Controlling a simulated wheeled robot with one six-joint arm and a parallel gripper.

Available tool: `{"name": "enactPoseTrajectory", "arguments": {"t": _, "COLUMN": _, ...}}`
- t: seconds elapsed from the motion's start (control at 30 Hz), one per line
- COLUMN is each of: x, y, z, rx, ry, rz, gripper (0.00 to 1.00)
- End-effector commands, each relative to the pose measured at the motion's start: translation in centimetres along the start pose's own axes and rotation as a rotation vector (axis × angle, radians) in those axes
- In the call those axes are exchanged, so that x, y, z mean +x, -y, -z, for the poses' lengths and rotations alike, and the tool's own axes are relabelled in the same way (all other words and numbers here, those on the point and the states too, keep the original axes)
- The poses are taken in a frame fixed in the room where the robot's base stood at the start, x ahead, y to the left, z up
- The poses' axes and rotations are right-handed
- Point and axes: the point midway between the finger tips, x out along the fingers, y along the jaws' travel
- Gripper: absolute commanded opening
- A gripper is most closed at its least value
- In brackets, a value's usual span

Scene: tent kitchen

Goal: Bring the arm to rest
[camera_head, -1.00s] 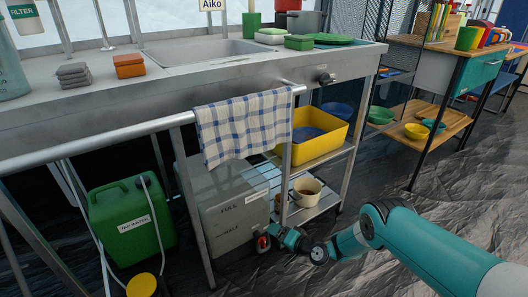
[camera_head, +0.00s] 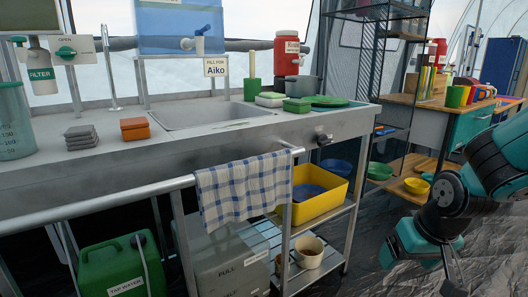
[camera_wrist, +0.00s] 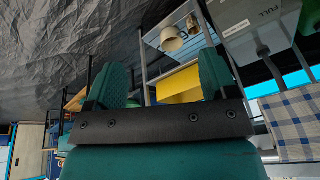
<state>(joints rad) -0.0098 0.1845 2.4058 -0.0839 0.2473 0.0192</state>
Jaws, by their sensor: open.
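My arm (camera_head: 465,195) is folded at the right edge of the head view, bent downward in front of the dark ground sheet. The wrist picture is upside down. Beyond the fingers it shows the yellow tub (camera_wrist: 180,85) and a pot (camera_wrist: 172,38) on the cart's shelves, at a distance.
The steel sink counter (camera_head: 185,137) fills the left and middle. A checked towel (camera_head: 243,190) hangs on its rail. Below are a grey tank (camera_head: 230,265), a green water can (camera_head: 118,270) and the yellow tub (camera_head: 325,201). A wooden shelf unit (camera_head: 405,185) stands behind my arm.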

Motion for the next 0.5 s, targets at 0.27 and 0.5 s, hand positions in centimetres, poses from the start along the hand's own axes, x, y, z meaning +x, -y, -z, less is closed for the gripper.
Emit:
{"name": "enactPoseTrajectory", "arguments": {"t": 0.27, "x": -6.0, "y": 3.2, "z": -7.2, "rx": -0.120, "ry": 0.095, "rz": 0.059, "gripper": 0.79}}
{"name": "enactPoseTrajectory", "arguments": {"t": 0.5, "x": -11.5, "y": 11.7, "z": -12.0, "rx": -0.432, "ry": 0.169, "rz": 0.301, "gripper": 0.79}}
